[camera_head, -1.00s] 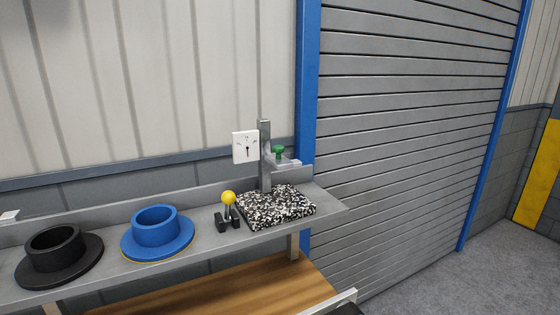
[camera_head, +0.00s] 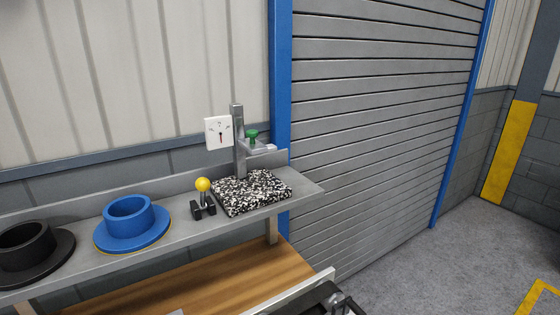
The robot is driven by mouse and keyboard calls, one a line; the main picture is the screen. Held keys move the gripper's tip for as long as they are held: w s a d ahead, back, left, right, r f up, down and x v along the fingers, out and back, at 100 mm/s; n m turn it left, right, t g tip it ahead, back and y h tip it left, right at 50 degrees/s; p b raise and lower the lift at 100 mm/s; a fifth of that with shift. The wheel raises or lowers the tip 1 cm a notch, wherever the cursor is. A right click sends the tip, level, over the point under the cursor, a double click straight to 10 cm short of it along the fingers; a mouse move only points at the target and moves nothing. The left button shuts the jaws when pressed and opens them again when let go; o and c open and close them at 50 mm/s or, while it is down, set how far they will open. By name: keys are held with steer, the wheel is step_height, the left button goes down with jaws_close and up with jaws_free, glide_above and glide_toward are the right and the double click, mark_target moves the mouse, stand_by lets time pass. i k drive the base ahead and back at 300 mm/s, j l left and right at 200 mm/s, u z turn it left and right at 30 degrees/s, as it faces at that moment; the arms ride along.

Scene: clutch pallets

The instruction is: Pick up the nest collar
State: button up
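Two flanged ring-shaped collars stand on a grey shelf (camera_head: 190,240) at the left of the head view. One is a blue collar (camera_head: 130,226) with a wide round flange and a raised open ring. The other is a black collar (camera_head: 28,252) of like shape, partly cut off by the left edge. I cannot tell from the picture which one is the nest collar. Both sit flat with the ring up, apart from each other. My gripper is not visible, so its state does not show.
A yellow-knobbed black clamp (camera_head: 203,197) and a speckled pad (camera_head: 250,192) stand right of the collars. A grey post (camera_head: 238,142) rises behind the pad. A wooden surface (camera_head: 200,285) lies below. An unclear dark object (camera_head: 315,300) sits at the bottom edge.

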mark_target(30, 251)
steer(key=u, duration=1.25)
